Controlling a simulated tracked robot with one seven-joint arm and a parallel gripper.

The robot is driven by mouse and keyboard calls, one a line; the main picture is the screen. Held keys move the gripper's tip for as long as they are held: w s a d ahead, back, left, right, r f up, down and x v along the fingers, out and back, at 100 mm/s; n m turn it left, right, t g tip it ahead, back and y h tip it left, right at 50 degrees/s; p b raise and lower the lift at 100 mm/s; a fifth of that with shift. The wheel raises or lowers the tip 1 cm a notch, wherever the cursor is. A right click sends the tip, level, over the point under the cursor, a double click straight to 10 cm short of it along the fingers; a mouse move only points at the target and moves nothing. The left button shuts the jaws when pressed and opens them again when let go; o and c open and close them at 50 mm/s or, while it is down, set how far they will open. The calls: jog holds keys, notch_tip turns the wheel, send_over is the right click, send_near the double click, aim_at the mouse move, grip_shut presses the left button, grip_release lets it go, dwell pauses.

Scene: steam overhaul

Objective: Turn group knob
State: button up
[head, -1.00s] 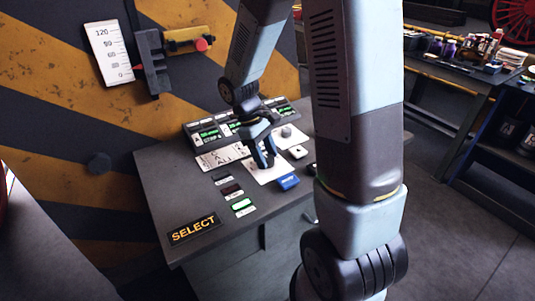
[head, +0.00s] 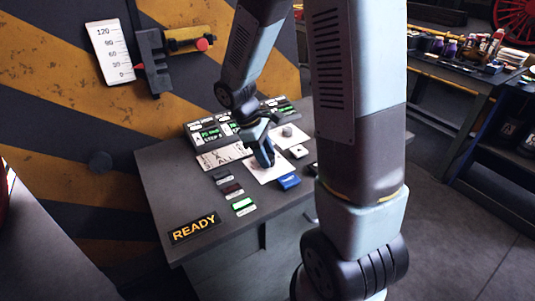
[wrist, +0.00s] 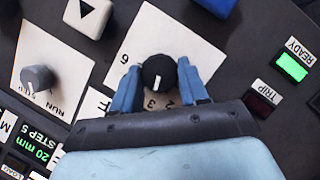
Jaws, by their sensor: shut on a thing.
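The group knob (wrist: 159,74) is a round black knob with a white pointer line, on a white dial plate (wrist: 142,42) with printed numbers, of which 6, 2 and 3 show. My gripper (wrist: 160,88) has its two blue fingers on either side of the knob, shut on it. In the head view my gripper (head: 265,156) is down at the dial plate (head: 270,172) on the console, and it hides the knob there.
A grey knob (wrist: 37,77) on a RUN plate sits to the left in the wrist view. A white arrow button, a blue button (head: 288,182), a lit green READY lamp (wrist: 292,67) and a dark TRIP lamp (wrist: 263,97) are close by. The sign (head: 194,227) reads READY.

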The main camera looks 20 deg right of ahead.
jog(key=o, duration=1.1)
jog(key=shift+w, duration=0.1)
jog(key=shift+c, duration=0.2)
jog(key=v, duration=1.3)
jog(key=shift+r, duration=0.35)
jog(key=shift+r, duration=0.1)
jog(key=s+d+r+m+t+y, duration=0.1)
jog(key=s+r+m+t, duration=0.3)
jog(key=s, duration=0.4)
jog(key=s+d+r+m+t+y, duration=0.2)
jog(key=s+d+r+m+t, duration=0.2)
jog(key=s, duration=0.5)
notch_tip(320, 180, up, 3)
jog(key=m, duration=0.2)
jog(key=shift+s+f+m+y, duration=0.2)
jog(key=shift+s+m+y, duration=0.1)
